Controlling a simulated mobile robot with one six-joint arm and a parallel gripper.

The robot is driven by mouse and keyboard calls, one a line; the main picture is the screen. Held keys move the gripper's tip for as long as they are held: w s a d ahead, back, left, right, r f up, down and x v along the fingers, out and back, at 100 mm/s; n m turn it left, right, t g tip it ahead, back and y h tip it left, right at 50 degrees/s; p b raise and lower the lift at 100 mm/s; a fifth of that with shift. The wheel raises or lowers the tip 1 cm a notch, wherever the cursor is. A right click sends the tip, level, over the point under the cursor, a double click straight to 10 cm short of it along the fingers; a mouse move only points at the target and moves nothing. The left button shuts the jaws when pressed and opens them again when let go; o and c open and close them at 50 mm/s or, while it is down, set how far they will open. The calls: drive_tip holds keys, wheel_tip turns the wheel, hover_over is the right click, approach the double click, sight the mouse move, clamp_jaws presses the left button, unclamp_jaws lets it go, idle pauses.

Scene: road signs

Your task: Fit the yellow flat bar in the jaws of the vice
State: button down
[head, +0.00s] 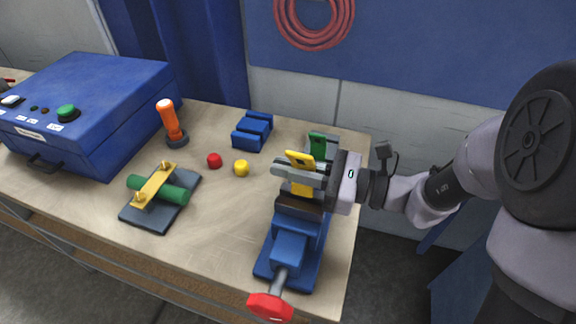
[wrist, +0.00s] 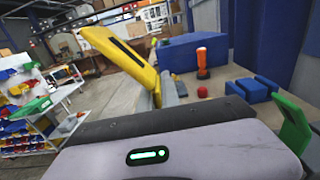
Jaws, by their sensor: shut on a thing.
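The yellow flat bar (head: 300,160) stands roughly upright, leaning, above the blue vice (head: 290,247). My gripper (head: 297,173) reaches in from the right and is shut on the bar, with the bar showing above and below the fingers. The bar's lower part is just over the vice's dark jaws (head: 300,204); I cannot tell whether its end is between them. In the wrist view the bar (wrist: 122,55) shows a dark slot and tilts up to the left. The fingers hide part of the bar.
A green upright piece (head: 318,145) stands close behind my gripper. A red vice handle (head: 270,306) sticks out in front. Red (head: 214,160) and yellow (head: 241,168) knobs, a blue block (head: 252,132), an orange-handled tool (head: 171,122), a green-cylinder fixture (head: 160,195) and a blue box (head: 90,110) lie left.

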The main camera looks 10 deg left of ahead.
sight(288, 186)
drive_tip(key=shift+f+b, duration=1.85)
drive_tip(key=shift+f, duration=0.6)
drive_tip(key=shift+f, duration=0.15)
drive_tip(key=c, duration=1.5)
unclamp_jaws()
drive_tip(key=s+d+p, duration=0.1)
drive_tip(key=d+p, duration=0.2)
drive_tip(key=d, duration=1.4)
drive_tip(key=shift+s+d+p, duration=0.15)
drive_tip(key=shift+s+p, duration=0.05)
drive_tip(key=shift+p, duration=0.2)
